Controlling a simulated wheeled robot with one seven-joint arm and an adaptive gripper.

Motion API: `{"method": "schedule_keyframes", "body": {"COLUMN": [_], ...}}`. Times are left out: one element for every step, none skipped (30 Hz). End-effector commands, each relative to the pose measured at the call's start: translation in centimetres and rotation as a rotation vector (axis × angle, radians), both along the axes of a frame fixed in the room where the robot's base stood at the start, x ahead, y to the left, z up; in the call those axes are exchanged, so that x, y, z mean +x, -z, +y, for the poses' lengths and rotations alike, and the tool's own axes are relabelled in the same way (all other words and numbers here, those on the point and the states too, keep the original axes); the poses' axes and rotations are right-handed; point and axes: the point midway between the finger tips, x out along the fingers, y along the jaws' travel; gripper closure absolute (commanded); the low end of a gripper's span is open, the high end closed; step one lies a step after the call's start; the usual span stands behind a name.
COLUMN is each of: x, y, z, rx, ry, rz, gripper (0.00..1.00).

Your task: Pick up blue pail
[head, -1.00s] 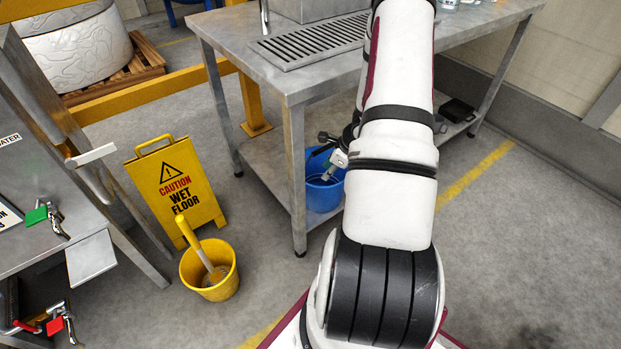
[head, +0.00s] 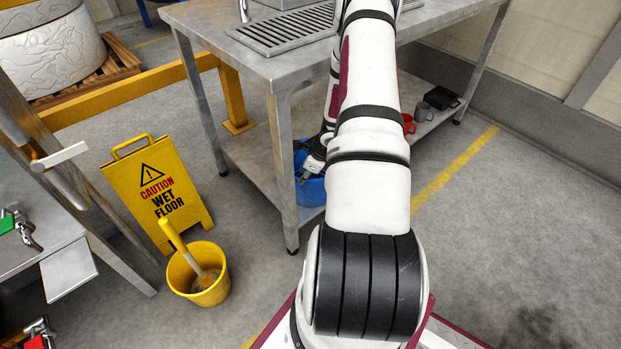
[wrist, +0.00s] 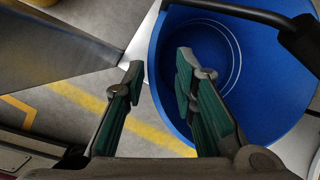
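The blue pail (head: 312,190) stands on the lower shelf of the steel table in the head view, partly hidden by my arm and a table leg. In the wrist view I look down into the open, empty-looking pail (wrist: 262,98). Its black handle (wrist: 235,10) crosses the top right of that view. My gripper (wrist: 160,80) is open. In the picture, its left finger lies outside the pail's rim and its right finger over the pail's inside, with the rim between them. I cannot tell whether either finger touches the wall.
The steel table (head: 268,68) stands over the pail, its front leg (head: 283,170) close by. A yellow bucket (head: 198,275) and wet floor sign (head: 157,195) stand left. Floor at right is clear.

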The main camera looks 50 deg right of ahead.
Motion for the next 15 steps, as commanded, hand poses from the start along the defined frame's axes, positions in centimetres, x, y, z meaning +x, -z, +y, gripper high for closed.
{"method": "schedule_keyframes", "body": {"x": [0.2,0.4,0.5,0.7,0.9,1.1,1.2,1.3,1.4,1.4,1.4,1.4,1.4,1.4,1.4], "y": [1.0,1.4,2.0,2.5,2.8,3.3,3.5,3.7,3.8,3.8,3.8,3.7,3.7,3.7,3.7], "z": [-0.1,-0.2,-0.2,-0.2,-0.2,-0.2,-0.2,-0.2,-0.2,-0.2,-0.2,-0.2,-0.2,-0.2,-0.2], "rx": [0.002,0.002,0.001,0.001,0.001,0.001,0.001,0.001,0.0,0.0,0.0,0.0,0.0,0.0,0.0], "ry": [0.0,0.0,0.001,0.001,0.0,0.0,0.0,0.0,0.0,0.0,0.0,0.0,0.0,0.0,0.0], "rz": [-0.001,-0.001,0.0,0.0,0.0,0.0,-0.001,0.0,0.0,0.0,0.0,0.0,0.0,0.0,0.0], "gripper": [0.74,0.74,0.74,0.74,0.74,0.74,0.74,0.74,0.74,0.74,0.74,0.74,0.74,0.74,0.77]}}
